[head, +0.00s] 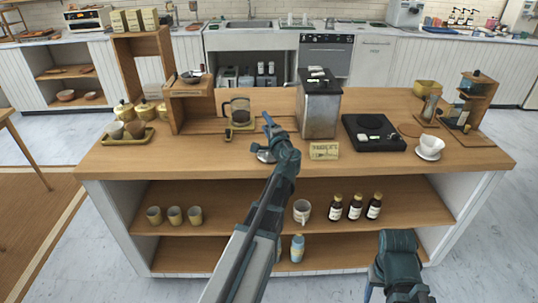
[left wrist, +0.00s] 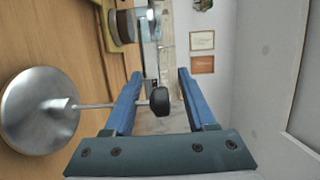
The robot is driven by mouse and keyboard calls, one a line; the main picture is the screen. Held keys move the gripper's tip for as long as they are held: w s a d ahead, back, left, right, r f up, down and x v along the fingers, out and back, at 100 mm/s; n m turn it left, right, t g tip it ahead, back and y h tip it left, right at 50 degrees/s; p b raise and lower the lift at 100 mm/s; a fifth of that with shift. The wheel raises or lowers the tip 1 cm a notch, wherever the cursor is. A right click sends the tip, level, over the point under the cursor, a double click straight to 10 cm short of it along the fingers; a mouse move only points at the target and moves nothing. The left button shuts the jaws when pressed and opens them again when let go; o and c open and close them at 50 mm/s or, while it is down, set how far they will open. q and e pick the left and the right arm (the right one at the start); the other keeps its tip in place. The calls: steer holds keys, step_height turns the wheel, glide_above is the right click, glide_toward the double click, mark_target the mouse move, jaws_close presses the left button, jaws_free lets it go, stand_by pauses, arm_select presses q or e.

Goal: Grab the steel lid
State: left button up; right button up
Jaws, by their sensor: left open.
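The steel lid (head: 264,157) is a round silver disc on the wooden counter, partly hidden by my left arm in the head view. In the left wrist view the lid (left wrist: 38,110) shows at the left, with a thin stem leading to a black knob (left wrist: 160,101). My left gripper (head: 268,122) is open over the counter by the lid. In the left wrist view its blue fingers (left wrist: 160,85) appear on either side of the knob, with gaps. I cannot tell whether the knob lies fully between them. My right gripper (head: 371,288) is low at the front, mostly hidden by its own wrist.
A glass coffee pot (head: 238,112) stands just behind and left of the lid. A tall dark-and-steel grinder (head: 319,108) and a small sign (head: 324,151) stand to the right. A black scale (head: 374,133) and a white cup (head: 430,146) are farther right.

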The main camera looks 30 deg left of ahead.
arm_select(q)
jaws_close()
stand_by(1.4)
